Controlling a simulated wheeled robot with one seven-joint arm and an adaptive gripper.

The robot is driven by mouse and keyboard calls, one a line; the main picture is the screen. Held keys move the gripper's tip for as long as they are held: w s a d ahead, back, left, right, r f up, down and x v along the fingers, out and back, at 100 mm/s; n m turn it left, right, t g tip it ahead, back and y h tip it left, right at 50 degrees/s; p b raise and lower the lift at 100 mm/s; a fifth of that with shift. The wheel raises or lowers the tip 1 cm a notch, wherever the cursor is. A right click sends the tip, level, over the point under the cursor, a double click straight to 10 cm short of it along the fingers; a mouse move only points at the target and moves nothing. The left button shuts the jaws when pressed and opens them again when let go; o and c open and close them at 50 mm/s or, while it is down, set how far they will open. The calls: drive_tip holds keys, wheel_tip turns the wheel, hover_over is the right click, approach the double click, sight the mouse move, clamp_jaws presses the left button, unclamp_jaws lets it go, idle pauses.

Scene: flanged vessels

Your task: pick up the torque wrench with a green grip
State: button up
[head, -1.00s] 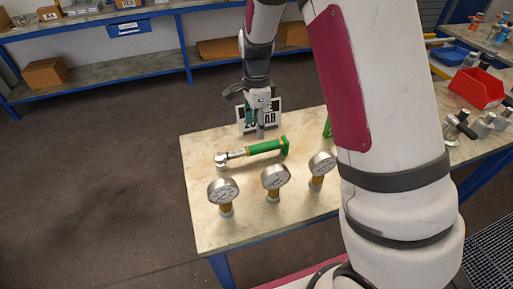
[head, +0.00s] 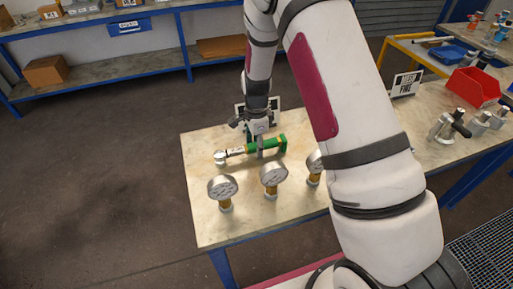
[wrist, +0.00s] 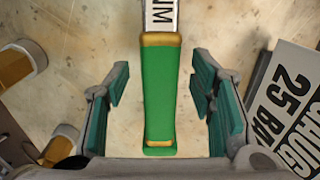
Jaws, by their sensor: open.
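The torque wrench (head: 236,152) lies on the work table, its ratchet head to the left and its green grip (head: 277,146) to the right. In the wrist view the green grip (wrist: 160,95) runs up the middle, with gold bands at both ends and a labelled shaft above. My gripper (head: 260,154) is over the grip from above. In the wrist view my open gripper (wrist: 160,88) has one teal-padded finger on each side of the grip, with a gap on both sides. My arm hides part of the table's right side.
Several pressure gauges stand along the table front, including the left one (head: 223,189) and the middle one (head: 273,178). A sign (wrist: 290,105) stands close to the right finger in the wrist view. A red bin (head: 475,88) sits on the right bench. The table's left front (head: 205,225) is bare.

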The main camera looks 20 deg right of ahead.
clamp_jaws()
drive_tip(key=shift+r, duration=0.1)
